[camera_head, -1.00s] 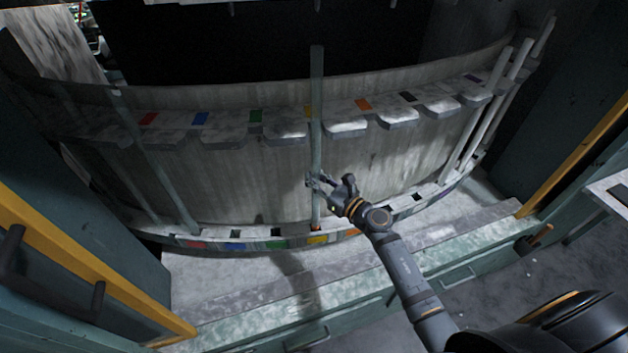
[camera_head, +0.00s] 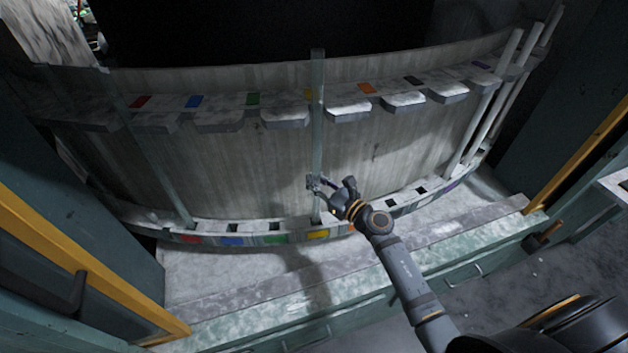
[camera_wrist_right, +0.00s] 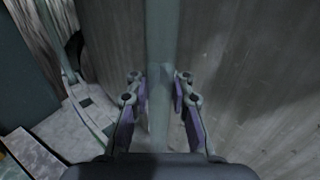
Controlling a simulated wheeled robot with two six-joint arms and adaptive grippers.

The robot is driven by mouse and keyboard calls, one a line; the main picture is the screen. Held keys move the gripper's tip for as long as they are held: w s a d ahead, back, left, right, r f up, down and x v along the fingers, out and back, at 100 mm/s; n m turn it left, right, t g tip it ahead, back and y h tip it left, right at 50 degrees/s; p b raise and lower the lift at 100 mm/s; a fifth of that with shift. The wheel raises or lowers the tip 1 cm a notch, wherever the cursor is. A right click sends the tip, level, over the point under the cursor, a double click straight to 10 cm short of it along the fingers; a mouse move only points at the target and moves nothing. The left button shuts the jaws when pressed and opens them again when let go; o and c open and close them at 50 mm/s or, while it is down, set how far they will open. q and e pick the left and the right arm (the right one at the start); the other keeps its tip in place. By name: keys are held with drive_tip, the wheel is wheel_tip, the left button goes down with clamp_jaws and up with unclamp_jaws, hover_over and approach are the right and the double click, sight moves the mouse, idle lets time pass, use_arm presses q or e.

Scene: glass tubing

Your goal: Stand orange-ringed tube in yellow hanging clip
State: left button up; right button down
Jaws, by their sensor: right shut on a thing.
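The clear tube (camera_head: 318,130) stands upright at the middle of the curved rack. My right gripper (camera_head: 318,183) is shut around its lower part; in the right wrist view the tube (camera_wrist_right: 161,70) runs between the fingers (camera_wrist_right: 160,95). The tube's upper part passes by the yellow-marked place (camera_head: 309,94) on the upper shelf, which is the yellow hanging clip. Its lower end meets the bottom ledge right behind the yellow label (camera_head: 318,234). No orange ring shows now; the lower end seems sunk in the opening. Whether the tube touches the clip's sides I cannot tell. My left gripper is out of view.
Another clear tube (camera_head: 160,170) leans across the rack at left, and several pale tubes (camera_head: 490,100) stand at right. Colour-marked clips line the upper shelf, with matching labelled openings on the bottom ledge. Yellow rails (camera_head: 585,155) flank both sides.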

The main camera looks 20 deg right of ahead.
drive_tip(key=c, duration=1.1)
unclamp_jaws()
drive_tip(key=shift+s, duration=0.1)
drive_tip(key=shift+s+d, duration=0.25)
drive_tip(key=shift+s, duration=0.05)
drive_tip(key=v, duration=1.1)
